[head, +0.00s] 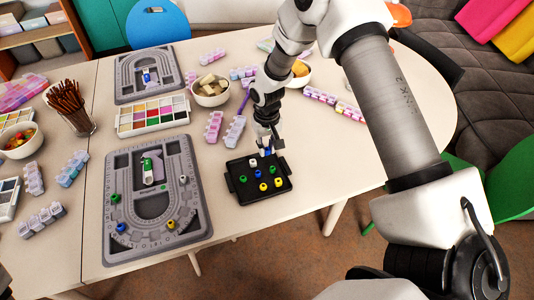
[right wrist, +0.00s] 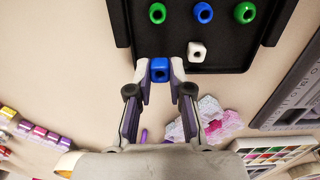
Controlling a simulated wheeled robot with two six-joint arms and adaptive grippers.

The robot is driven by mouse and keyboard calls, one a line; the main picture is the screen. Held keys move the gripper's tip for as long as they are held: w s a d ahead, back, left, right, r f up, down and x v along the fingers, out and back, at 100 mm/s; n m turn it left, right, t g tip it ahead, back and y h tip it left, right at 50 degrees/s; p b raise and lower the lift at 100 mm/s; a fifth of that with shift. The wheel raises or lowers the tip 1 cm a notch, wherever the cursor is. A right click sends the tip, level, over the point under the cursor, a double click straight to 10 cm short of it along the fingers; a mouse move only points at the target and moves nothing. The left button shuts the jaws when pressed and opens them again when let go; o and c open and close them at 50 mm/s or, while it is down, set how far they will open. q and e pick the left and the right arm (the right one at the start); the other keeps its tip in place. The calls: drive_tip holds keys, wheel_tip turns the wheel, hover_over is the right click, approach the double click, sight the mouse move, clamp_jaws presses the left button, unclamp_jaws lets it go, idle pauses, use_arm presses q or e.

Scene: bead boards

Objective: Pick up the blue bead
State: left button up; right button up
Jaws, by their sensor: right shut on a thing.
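My right gripper (head: 267,149) is over the far edge of a black tray (head: 244,191). In the right wrist view its fingertips (right wrist: 159,72) are shut on a blue bead (right wrist: 159,69), which shows against the tray's edge. Whether the bead is clear of the tray is hard to tell. A white bead (right wrist: 196,51) sits close by in the tray. Another blue bead (right wrist: 203,13) lies between two green beads (right wrist: 157,13) (right wrist: 244,12). The head view also shows yellow beads (head: 278,182) in the tray. My left gripper is not in view.
A grey bead board (head: 190,215) with a few beads lies left of the tray, and a second board (head: 123,92) lies behind it. A colour box (head: 152,127), a bowl (head: 211,101) and pastel pill boxes (head: 214,126) stand nearby. The table right of the tray is clear.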

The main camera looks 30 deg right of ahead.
drive_tip(key=s+a, duration=0.3)
drive_tip(key=s+a+b, duration=0.1)
drive_tip(key=s+a, duration=0.2)
drive_tip(key=s, duration=0.1)
drive_tip(key=s+a+r+b, duration=0.1)
drive_tip(key=s+a, duration=0.2)
drive_tip(key=a, duration=0.1)
drive_tip(key=shift+s, duration=0.35)
drive_tip(key=shift+s+a+b, duration=0.3)
drive_tip(key=shift+s+a, duration=0.1)
drive_tip(key=shift+s, duration=0.05)
drive_tip(key=shift+r, duration=0.1)
drive_tip(key=shift+n, duration=0.3)
